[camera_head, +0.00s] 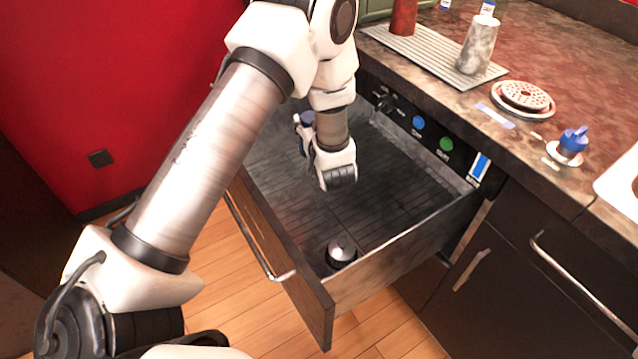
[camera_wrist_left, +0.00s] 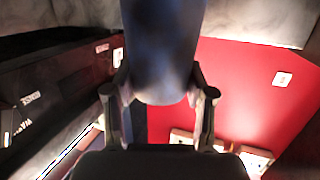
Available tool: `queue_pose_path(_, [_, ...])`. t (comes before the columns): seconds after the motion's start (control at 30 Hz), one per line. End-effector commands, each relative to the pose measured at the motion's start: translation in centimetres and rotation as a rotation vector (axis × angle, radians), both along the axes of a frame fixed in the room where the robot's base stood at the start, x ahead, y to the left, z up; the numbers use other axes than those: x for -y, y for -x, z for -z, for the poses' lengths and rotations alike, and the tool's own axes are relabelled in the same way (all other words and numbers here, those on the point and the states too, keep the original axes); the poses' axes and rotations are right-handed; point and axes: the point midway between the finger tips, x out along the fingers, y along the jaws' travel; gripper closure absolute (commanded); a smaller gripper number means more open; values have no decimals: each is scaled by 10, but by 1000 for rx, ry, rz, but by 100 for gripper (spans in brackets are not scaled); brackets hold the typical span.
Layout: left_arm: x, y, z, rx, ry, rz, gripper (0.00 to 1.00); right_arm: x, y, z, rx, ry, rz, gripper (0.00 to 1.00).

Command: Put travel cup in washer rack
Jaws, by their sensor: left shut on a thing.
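The travel cup (camera_wrist_left: 162,45) is a dark blue, rounded body that fills the top middle of the left wrist view. My left gripper (camera_wrist_left: 158,92) is shut on it, with a finger on each side. In the head view a small blue part of the cup (camera_head: 307,118) shows at the far left of the open drawer, beside my wrist. My left gripper there is mostly hidden by my arm. The washer rack (camera_head: 395,200) is the dark wire bottom of the pulled-out drawer under the counter. I cannot tell whether the cup touches it. My right gripper is not in view.
A dark round item with a silver top (camera_head: 341,250) sits in the drawer's near corner. The drawer front (camera_head: 278,255) and side wall (camera_head: 410,250) rise around the rack. The counter holds a ribbed tray (camera_head: 425,52), a grey cup (camera_head: 478,48) and a blue-topped item (camera_head: 570,143).

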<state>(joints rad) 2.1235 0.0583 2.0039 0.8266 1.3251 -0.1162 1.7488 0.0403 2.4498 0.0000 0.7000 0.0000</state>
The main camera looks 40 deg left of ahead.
Motion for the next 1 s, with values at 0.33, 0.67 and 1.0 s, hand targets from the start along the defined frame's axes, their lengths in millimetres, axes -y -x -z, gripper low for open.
queue_pose_path(0.33, [0,0,64,-1,-3,2,85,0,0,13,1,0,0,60])
queue_pose_path(0.67, [0,0,105,1,-2,1,85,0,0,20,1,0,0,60])
queue_pose_path(1.0, [0,0,108,0,-1,1,35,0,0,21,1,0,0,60])
